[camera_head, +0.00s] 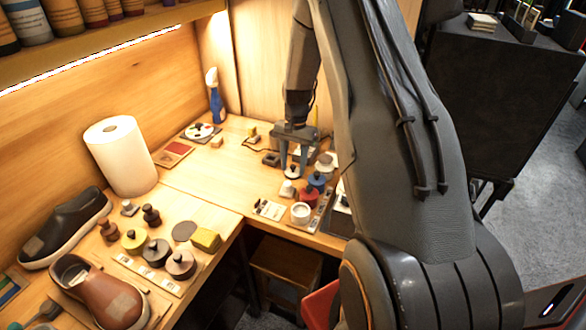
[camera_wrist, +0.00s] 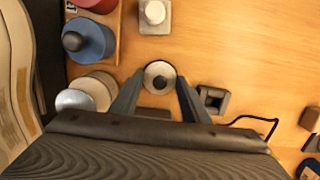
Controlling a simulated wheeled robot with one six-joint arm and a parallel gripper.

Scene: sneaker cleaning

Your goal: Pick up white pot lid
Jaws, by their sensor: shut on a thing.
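My gripper (camera_head: 293,173) points down over the right part of the bench, its two fingers closed on the white pot lid (camera_head: 292,170). In the wrist view the lid (camera_wrist: 150,76) is a small pale disc with a dark round knob, between the fingertips of my gripper (camera_wrist: 159,82). I cannot tell how far it is above the wood. An open white pot (camera_head: 301,213) stands nearer the bench's front edge, by the lidded red pot (camera_head: 309,196) and blue pot (camera_head: 317,181).
A white block with a knob (camera_wrist: 155,15) is close to the gripper, and a dark square holder (camera_wrist: 212,99) is to its right. A cream lidded pot (camera_head: 326,163) is right of the fingers. A paper roll (camera_head: 121,155) and shoes (camera_head: 105,291) are at left.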

